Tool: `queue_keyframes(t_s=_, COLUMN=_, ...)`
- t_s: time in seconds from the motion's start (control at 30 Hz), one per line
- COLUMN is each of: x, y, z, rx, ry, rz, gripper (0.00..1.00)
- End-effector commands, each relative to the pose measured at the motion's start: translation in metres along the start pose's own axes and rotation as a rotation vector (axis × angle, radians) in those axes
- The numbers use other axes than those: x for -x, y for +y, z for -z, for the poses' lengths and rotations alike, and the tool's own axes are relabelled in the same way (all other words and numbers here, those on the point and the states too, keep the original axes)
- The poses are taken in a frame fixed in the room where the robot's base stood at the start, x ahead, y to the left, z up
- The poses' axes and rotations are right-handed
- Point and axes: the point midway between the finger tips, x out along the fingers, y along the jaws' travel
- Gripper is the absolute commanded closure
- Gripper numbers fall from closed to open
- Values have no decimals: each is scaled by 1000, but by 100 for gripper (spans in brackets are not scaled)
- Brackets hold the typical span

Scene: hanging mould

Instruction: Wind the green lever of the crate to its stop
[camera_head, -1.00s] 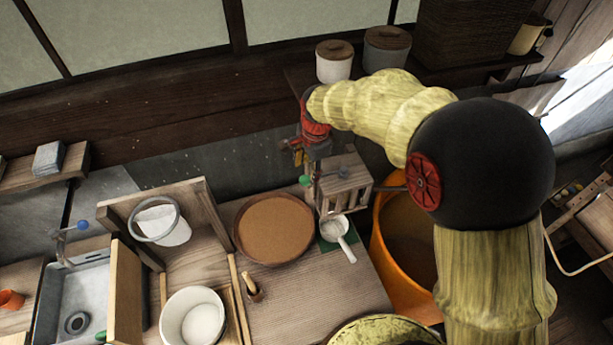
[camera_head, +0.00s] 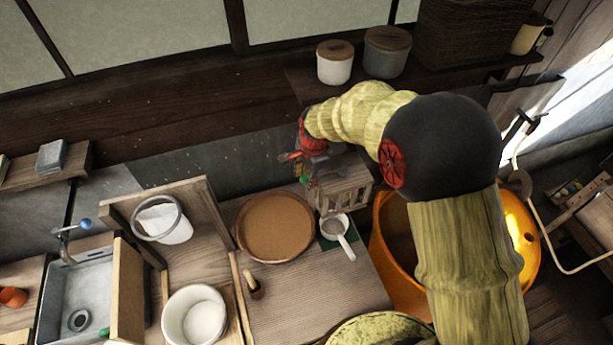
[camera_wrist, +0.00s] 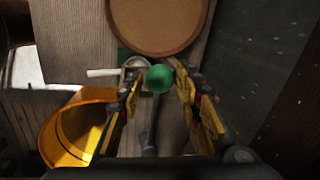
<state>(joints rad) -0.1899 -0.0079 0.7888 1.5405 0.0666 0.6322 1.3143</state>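The wooden slatted crate (camera_head: 345,192) stands at the back right of the worktop, beside the round brown tray. Its green lever shows as a small green knob (camera_head: 304,180) at the crate's left side. In the wrist view the green knob (camera_wrist: 159,79) sits between my fingertips, with a dark rod below it. My gripper (camera_head: 297,166) is at the crate's upper left, close to the knob. The crate is partly hidden by my gripper.
A round brown tray (camera_head: 275,227) lies left of the crate. A white ladle (camera_head: 338,232) rests on a green mat in front of it. An orange tub (camera_head: 394,240) stands to the right. Two lidded jars (camera_head: 334,64) stand on the shelf behind. The dark back wall is close.

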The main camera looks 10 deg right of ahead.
Motion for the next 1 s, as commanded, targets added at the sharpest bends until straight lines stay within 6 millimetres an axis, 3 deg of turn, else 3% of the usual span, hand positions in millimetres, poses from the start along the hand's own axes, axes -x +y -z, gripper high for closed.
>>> queue_keyframes(t_s=0.57, x=0, y=0, z=0, rx=0, ry=0, rz=1, gripper=100)
queue_keyframes(t_s=1.0, x=0, y=0, z=0, rx=4, ry=0, rz=1, gripper=100)
